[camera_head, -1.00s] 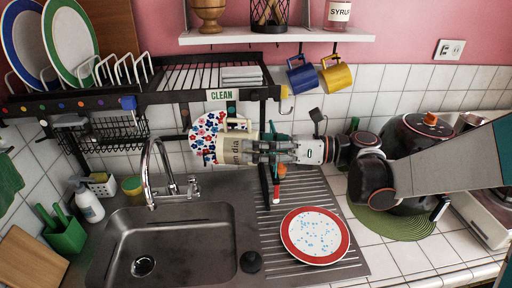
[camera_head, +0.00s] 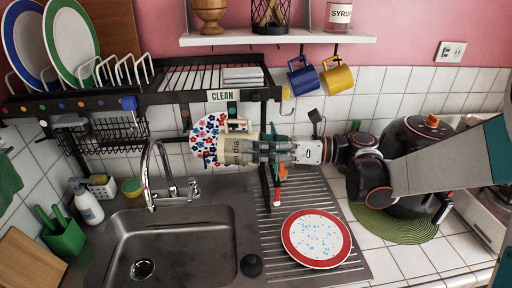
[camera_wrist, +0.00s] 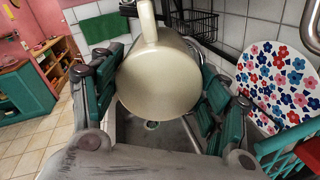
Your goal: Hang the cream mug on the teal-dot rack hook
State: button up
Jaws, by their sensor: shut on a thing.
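The cream mug (camera_head: 236,151) is held up in front of the tiled wall, below the right part of the black rack (camera_head: 160,97). My gripper (camera_head: 262,151) is shut on it from the right. In the wrist view the mug (camera_wrist: 158,78) sits between the two teal-padded fingers, its round base facing the camera and its handle pointing up. The mug is apart from the rack's front bar, which carries a row of small coloured dots at left. I cannot tell which dot is teal.
A floral board (camera_head: 207,138) stands close behind the mug. A blue mug (camera_head: 303,77) and a yellow mug (camera_head: 337,76) hang under the shelf. The sink (camera_head: 165,245), its faucet (camera_head: 158,175) and a red-rimmed plate (camera_head: 316,238) lie below. A CLEAN sign (camera_head: 222,95) hangs above.

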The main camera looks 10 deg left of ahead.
jog(key=o, duration=1.4)
jog(key=shift+o, duration=0.2)
jog(key=d, duration=1.2)
jog(key=s+d+f+n+t+h+b, duration=0.2)
jog(key=s+d+f+n+t+h, duration=0.15)
jog(key=s+f+n+h, duration=0.5)
jog(key=s+d+f+n+t+h+b, duration=0.1)
jog(key=s+d+f+n+t+h, duration=0.1)
jog(key=s+d+n+h, duration=0.6)
jog(key=d+n+t+h, duration=0.1)
jog(key=d+n, duration=0.2)
jog(key=n, duration=0.3)
jog(key=shift+s+d+t, duration=0.2)
jog(key=shift+s+t, duration=0.15)
jog(key=shift+s, duration=0.05)
